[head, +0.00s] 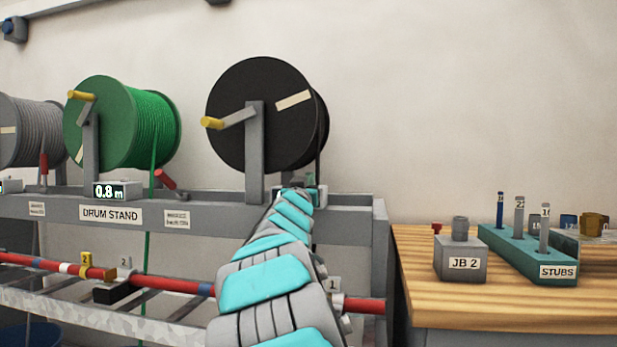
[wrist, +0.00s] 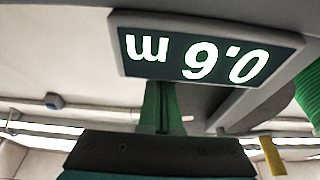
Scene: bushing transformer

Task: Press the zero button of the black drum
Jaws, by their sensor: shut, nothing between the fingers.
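The black drum (head: 255,115) hangs on its grey stand, with a yellow crank handle (head: 212,123) at its left. My arm reaches to the stand below this drum and hides most of its counter in the head view. In the wrist view a counter display (wrist: 205,58) shows upside down and reads 0.6 m. My gripper (wrist: 161,88) is shut and empty, its green fingertips close under the display's edge. I cannot tell whether they touch it. I cannot make out the zero button; it may be hidden by the fingers or the display housing.
The green drum (head: 105,120) stands left, with its counter (head: 117,191) reading 0.8 m and a red lever (head: 165,180) beside it. A grey drum (head: 30,130) is farther left. A wooden table (head: 500,305) at right holds JB 2 (head: 460,258) and the stubs block (head: 527,255).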

